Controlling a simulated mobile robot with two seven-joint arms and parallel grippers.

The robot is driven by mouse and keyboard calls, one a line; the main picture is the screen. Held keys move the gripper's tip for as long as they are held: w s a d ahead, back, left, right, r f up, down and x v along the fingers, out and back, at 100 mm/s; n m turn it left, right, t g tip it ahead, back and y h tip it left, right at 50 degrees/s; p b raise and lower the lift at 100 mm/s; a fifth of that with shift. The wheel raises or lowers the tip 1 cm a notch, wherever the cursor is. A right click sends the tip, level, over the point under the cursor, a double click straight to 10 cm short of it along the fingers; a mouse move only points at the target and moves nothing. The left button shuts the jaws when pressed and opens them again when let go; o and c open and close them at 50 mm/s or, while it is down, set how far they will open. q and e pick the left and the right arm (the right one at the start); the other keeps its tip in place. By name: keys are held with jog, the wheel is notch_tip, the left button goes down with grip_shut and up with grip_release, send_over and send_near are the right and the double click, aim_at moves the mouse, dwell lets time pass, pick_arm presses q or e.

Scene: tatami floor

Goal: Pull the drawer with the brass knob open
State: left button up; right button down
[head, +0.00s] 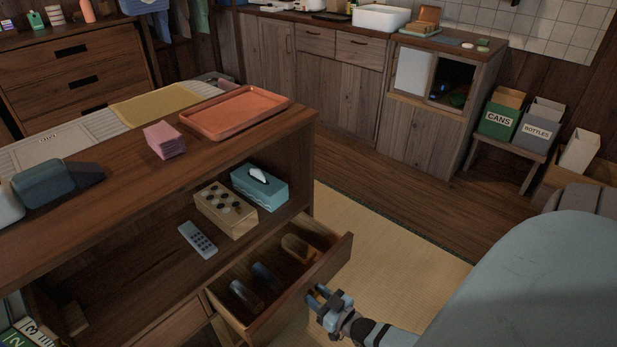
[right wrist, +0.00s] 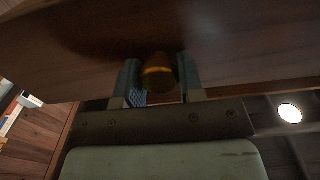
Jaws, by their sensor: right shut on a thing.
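The drawer (head: 335,262) in the low wooden cabinet stands pulled out, and its inside shows in the head view. Several small items lie in it, among them a tan one (head: 299,248) and two dark ones. My right gripper (head: 318,298) is at the drawer's front. In the right wrist view the brass knob (right wrist: 158,72) sits between the two fingers of my right gripper (right wrist: 157,80), which is shut on it. The drawer front (right wrist: 230,40) fills the top of that view. The knob is hidden in the head view. My left gripper is not in view.
The cabinet top (head: 110,190) carries an orange tray (head: 235,112) and pink napkins (head: 165,139). Its open shelf holds a tissue box (head: 259,186), a wooden box (head: 226,209) and a remote (head: 198,240). Tatami floor (head: 390,240) is clear in front of the drawer.

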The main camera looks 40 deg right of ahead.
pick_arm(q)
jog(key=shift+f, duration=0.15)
pick_arm(e)
jog(key=shift+s, duration=0.15)
jog(key=c, duration=0.8)
grip_release()
jog(key=shift+o, duration=0.2)
jog(key=shift+s, duration=0.5)
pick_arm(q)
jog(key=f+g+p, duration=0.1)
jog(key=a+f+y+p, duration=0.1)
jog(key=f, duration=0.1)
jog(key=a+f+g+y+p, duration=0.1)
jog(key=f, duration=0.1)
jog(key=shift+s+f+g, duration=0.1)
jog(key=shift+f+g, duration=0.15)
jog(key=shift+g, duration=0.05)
pick_arm(e)
jog(key=s+d, duration=0.1)
jog(key=s, duration=1.1)
jog(key=shift+s, duration=0.4)
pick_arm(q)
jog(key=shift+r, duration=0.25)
